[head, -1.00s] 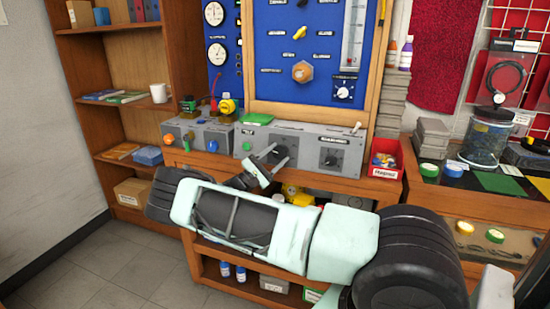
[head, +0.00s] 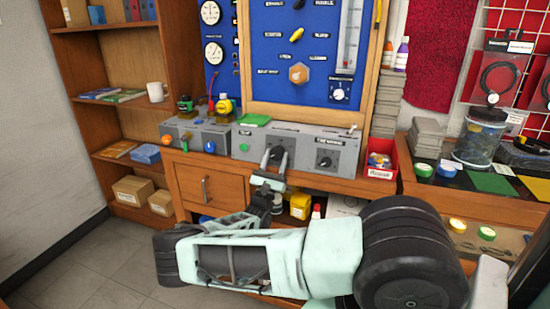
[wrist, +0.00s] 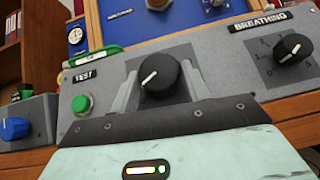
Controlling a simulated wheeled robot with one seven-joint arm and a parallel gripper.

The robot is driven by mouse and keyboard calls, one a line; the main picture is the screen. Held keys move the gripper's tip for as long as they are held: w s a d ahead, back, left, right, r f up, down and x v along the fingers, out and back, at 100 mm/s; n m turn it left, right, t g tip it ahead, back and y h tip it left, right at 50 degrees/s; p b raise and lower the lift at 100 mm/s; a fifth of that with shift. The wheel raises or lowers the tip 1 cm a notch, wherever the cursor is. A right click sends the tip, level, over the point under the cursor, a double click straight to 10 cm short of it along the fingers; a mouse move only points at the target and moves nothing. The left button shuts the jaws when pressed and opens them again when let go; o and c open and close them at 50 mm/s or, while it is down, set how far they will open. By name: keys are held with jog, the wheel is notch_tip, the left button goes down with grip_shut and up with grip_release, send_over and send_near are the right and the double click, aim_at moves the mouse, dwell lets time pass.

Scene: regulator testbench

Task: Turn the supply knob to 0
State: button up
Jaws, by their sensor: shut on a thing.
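A black round knob with a white pointer line (wrist: 159,78) sits on the front of a grey panel box (wrist: 222,62). Its name label is not visible, so I cannot read whether it says supply. In the wrist view the pointer slants to the lower left. The knob also shows in the head view (head: 277,158). My gripper (head: 274,159) is shut on this knob, one grey finger on each side of it. Its fingers also show in the wrist view (wrist: 162,90). The scale marks around the knob are mostly hidden.
To the right is a second black knob (wrist: 293,48) under a BREATHING label. A green button (wrist: 82,103) with a TEST label and a blue knob (wrist: 14,128) are to the left. A red bin (head: 381,160) stands right of the panel.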

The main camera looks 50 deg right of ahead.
jog(key=shift+n+t, duration=0.3)
jog(key=o, duration=1)
jog(key=b+v, duration=0.6)
jog(key=v, duration=1.1)
jog(key=shift+a+f+b, duration=0.1)
jog(key=shift+f+b, duration=0.05)
jog(key=shift+b, duration=0.2)
